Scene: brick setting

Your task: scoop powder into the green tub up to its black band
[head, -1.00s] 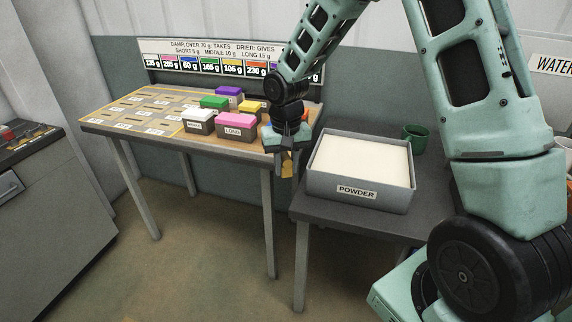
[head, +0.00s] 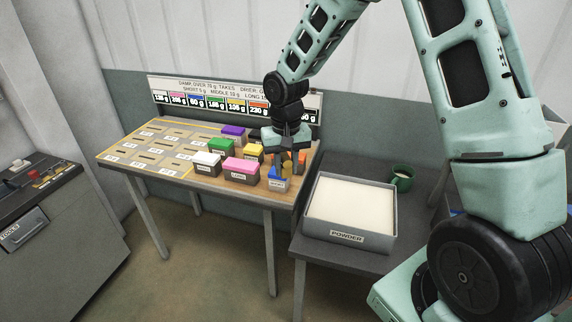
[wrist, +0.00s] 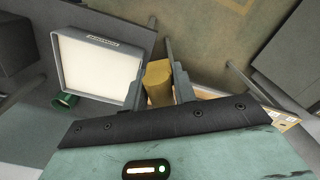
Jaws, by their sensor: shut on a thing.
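The green tub (head: 402,178) stands upright on the dark table, behind and right of the grey powder tray (head: 390,222). I cannot make out its black band. In the wrist view the tub (wrist: 65,100) shows beside the tray (wrist: 62,72). Pale powder (head: 350,203) lies level in the tray. My gripper (head: 285,165) is left of the tray, by the right end of the wooden table. It is shut on an ochre block-like thing (wrist: 158,80), seen between its fingers in the wrist view; what this is I cannot tell.
The wooden table (head: 205,180) carries several coloured lidded boxes, among them pink (head: 241,166), green (head: 221,147) and blue (head: 277,183), close to my gripper. A board with numbers (head: 210,97) stands behind them. A grey machine (head: 60,215) is at far left. Floor shows between the tables.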

